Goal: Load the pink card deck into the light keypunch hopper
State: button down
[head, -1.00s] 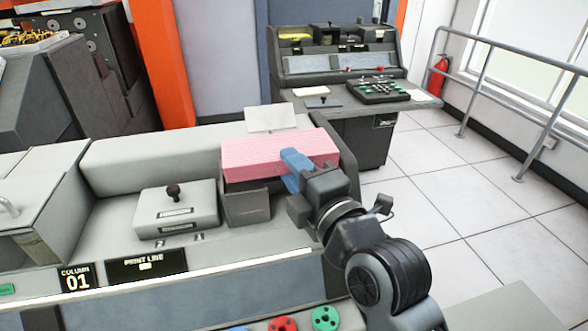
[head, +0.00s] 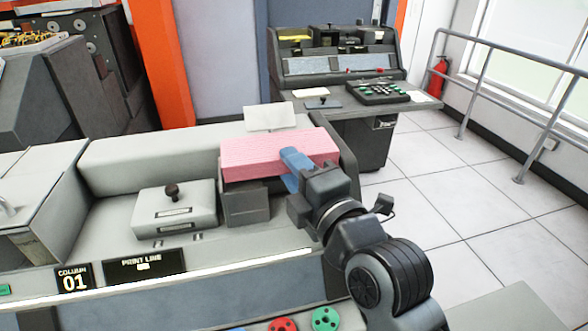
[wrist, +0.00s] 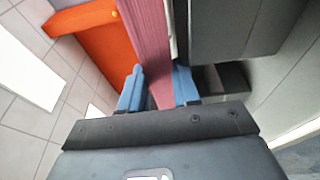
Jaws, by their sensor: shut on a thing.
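The pink card deck (head: 262,153) lies lengthwise above a dark grey hopper (head: 245,206) on the light grey keypunch (head: 140,160). My gripper (head: 296,168) has blue fingertips and is shut on the right end of the deck. In the wrist view the pink deck (wrist: 150,45) runs between the two blue fingers (wrist: 158,92). The deck hides much of the hopper's opening. I cannot tell whether the deck touches the hopper.
A white plate (head: 270,117) stands behind the deck. A grey box with a black knob (head: 174,208) is left of the hopper. A second, dark console (head: 345,90) stands behind, and a metal railing (head: 490,95) is at the right.

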jog(key=shift+s+a+f+g+b, duration=0.15)
jog(key=shift+f+g+b, duration=0.15)
jog(key=shift+f+b, duration=0.55)
dwell(0.6)
jog(key=c, duration=1)
grip_release()
jog(key=shift+f, duration=0.25)
jog(key=shift+o, duration=1.3)
jog(key=shift+r+p, duration=0.25)
jog(key=shift+p, duration=0.1)
jog(key=shift+r, duration=0.15)
jog(key=a+v, duration=0.1)
jog(key=v, duration=0.5)
jog(key=shift+s, duration=0.65)
